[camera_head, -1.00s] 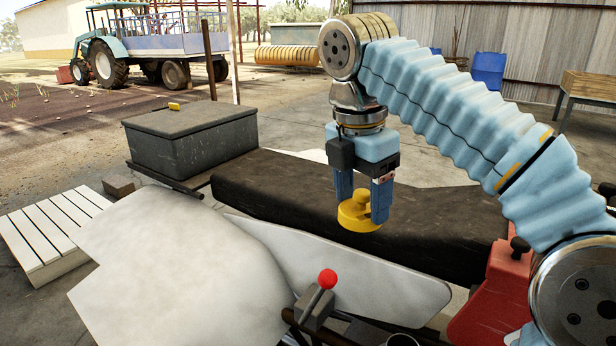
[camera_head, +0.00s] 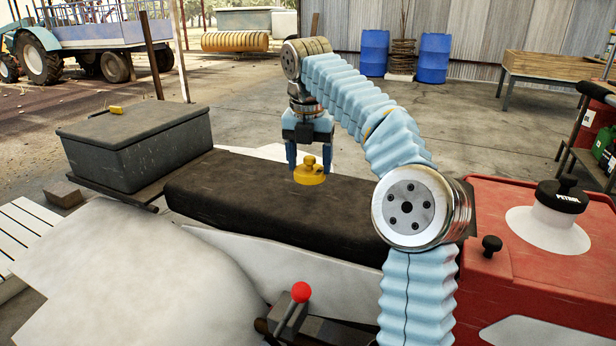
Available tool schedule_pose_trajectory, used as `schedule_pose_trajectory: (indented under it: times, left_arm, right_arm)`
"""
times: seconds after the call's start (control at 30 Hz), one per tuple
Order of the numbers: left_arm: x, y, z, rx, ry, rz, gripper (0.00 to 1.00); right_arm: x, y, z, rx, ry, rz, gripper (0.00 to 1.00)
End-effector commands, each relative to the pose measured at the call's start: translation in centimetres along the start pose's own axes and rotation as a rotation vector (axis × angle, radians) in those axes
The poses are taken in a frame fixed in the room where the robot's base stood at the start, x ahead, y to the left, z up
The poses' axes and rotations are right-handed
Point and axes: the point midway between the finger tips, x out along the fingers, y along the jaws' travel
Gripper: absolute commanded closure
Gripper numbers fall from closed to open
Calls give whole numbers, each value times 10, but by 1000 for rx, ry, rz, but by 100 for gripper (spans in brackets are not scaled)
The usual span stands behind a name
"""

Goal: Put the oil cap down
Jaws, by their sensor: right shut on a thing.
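The yellow oil cap (camera_head: 310,172) is held between the fingers of my right gripper (camera_head: 309,160), a round cap with a knob on top. My right gripper is shut on it and points down. The cap is over the far part of the long black seat (camera_head: 270,205); I cannot tell whether its underside touches the seat. My left gripper is not in the view.
A red tank (camera_head: 540,285) with a black-topped petrol cap (camera_head: 559,195) is at right. A red-knobbed lever (camera_head: 301,292) rises in front. The seat top is mostly bare.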

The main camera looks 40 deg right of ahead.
Motion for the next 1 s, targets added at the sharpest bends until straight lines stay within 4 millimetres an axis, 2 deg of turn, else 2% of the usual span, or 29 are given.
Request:
schedule_pose_trajectory:
  times: [0.27, 0.43, 0.83, 0.87, 1.0]
  left_arm:
    - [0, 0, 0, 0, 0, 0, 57]
    - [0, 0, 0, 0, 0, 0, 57]
    - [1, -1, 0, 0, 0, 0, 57]
    - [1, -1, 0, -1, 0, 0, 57]
    - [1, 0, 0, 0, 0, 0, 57]
  right_arm:
    - [28, 6, 16, 1, 1, -2, 62]
    - [52, 6, 13, -1, -1, -3, 63]
    - [59, 6, 12, 0, -1, 0, 63]
    - [59, 6, 12, 0, -1, 0, 31]
    - [58, 6, 12, 0, -1, 0, 10]
